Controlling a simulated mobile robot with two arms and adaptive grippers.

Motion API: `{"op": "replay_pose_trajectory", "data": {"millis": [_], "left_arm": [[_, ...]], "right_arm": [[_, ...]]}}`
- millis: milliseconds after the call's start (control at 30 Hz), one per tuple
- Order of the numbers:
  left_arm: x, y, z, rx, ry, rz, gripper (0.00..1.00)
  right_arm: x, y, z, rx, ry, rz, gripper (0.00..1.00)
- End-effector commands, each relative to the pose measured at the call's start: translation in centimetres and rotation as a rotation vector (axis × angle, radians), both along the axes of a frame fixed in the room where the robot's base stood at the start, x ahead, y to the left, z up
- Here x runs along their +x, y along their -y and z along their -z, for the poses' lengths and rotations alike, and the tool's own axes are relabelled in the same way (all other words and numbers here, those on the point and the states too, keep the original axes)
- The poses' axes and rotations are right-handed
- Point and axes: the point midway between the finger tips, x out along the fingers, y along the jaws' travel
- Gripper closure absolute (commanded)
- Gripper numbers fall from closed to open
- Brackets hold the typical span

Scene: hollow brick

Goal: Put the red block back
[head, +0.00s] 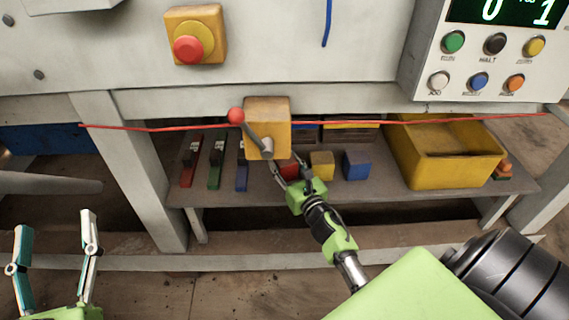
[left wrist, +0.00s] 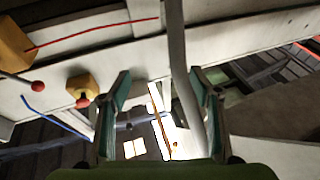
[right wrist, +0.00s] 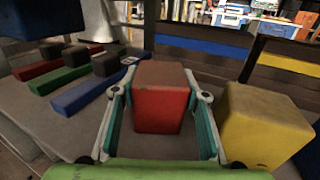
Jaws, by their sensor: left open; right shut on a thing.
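The red block (right wrist: 160,108) sits between the fingers of my right gripper (right wrist: 162,98) in the right wrist view, which is shut on its sides. In the head view my right gripper (head: 290,172) reaches in to the shelf, and a bit of the red block (head: 289,170) shows between the fingers, partly hidden. A yellow block (head: 321,165) and a blue block (head: 356,165) stand to its right. I cannot tell whether the red block touches the shelf. My left gripper (head: 55,245) is open and empty at the lower left, away from the shelf.
Red (head: 191,163), green (head: 215,163) and blue (head: 241,177) bars lie left of the blocks. A yellow bin (head: 478,168) stands right. An orange lever box (head: 268,130) and a red cord (head: 400,122) hang just above my right gripper. The shelf (head: 385,192) is bare in front.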

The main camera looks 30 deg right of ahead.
Motion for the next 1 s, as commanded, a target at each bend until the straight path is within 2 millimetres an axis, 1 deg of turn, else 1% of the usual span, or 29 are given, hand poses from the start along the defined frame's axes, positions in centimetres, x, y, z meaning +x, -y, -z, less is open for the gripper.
{"op": "replay_pose_trajectory", "data": {"millis": [167,467,500,533,933,1000], "left_arm": [[0.0,0.0,0.0,-0.001,0.003,0.0,0.42],[-0.3,0.0,-0.9,-0.012,0.043,0.002,0.42],[-0.3,0.0,-1.0,-0.013,0.048,0.002,0.42],[-0.4,0.0,-1.0,-0.013,0.049,0.002,0.42],[-0.2,0.1,-0.9,-0.011,0.04,0.003,0.42],[0.0,0.0,-0.2,-0.001,-0.001,0.0,0.42]], "right_arm": [[0.0,0.0,-0.1,0.0,0.001,0.0,0.85],[0.0,0.0,0.1,0.0,0.001,0.0,0.85],[0.0,0.0,0.2,0.0,0.0,0.0,0.56],[0.0,0.0,0.2,0.0,0.0,0.0,0.52],[0.0,0.0,0.0,0.0,-0.001,0.0,0.52],[0.0,0.0,-0.1,0.0,-0.001,0.0,0.52]]}}
